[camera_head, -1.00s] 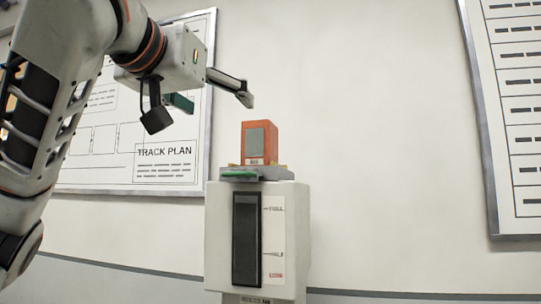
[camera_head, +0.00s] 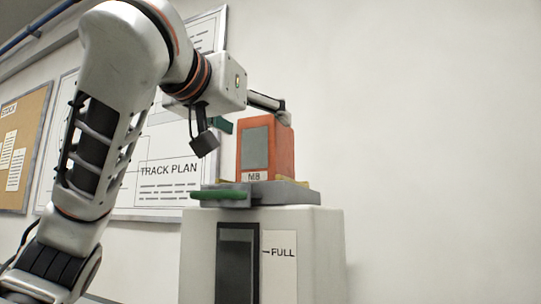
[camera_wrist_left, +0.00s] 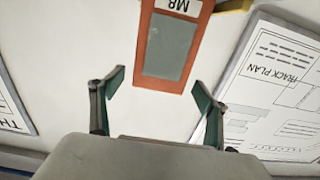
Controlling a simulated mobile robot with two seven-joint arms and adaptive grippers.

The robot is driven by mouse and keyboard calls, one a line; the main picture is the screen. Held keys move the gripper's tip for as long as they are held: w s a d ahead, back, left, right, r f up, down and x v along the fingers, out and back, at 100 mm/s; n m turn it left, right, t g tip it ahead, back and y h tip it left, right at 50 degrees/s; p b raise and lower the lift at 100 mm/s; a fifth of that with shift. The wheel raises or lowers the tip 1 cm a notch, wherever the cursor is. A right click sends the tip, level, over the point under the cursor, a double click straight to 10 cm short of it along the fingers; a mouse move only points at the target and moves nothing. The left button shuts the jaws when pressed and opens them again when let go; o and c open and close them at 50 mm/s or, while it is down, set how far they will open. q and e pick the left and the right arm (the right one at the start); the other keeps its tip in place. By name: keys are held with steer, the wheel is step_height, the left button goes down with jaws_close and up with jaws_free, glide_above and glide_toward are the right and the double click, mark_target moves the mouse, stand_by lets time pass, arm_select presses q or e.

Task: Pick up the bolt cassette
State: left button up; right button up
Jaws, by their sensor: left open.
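The bolt cassette (camera_head: 281,152) is an upright orange box with a grey front panel and an "M8" label. It sits on a grey holder (camera_head: 304,193) on top of a white cabinet. My left gripper (camera_head: 252,120) is open and level with the cassette's top, with one finger partly hidden behind it. In the left wrist view the cassette (camera_wrist_left: 178,55) appears upside down, and its top end reaches near the gap between the spread green-padded fingertips (camera_wrist_left: 160,88). I cannot tell whether a finger touches it. My right gripper is not in view.
The white cabinet (camera_head: 325,250) has a dark window and a "FULL" mark. A green handle-like bar (camera_head: 218,194) is at the holder's front. A "TRACK PLAN" board (camera_head: 165,185) hangs on the wall behind, and a cork board (camera_head: 20,150) is at far left. Right of the cabinet is clear.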

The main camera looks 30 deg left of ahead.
arm_select(q)
steer(key=shift+w, duration=0.55)
steer(key=w+p, duration=0.2)
steer(key=w, duration=0.2)
steer(key=shift+w+a+p, duration=0.1)
steer(key=shift+w+p, duration=0.2)
steer(key=shift+p, duration=0.05)
steer(key=shift+w, duration=0.3)
steer(key=c, duration=1.4)
steer(key=shift+c, duration=0.2)
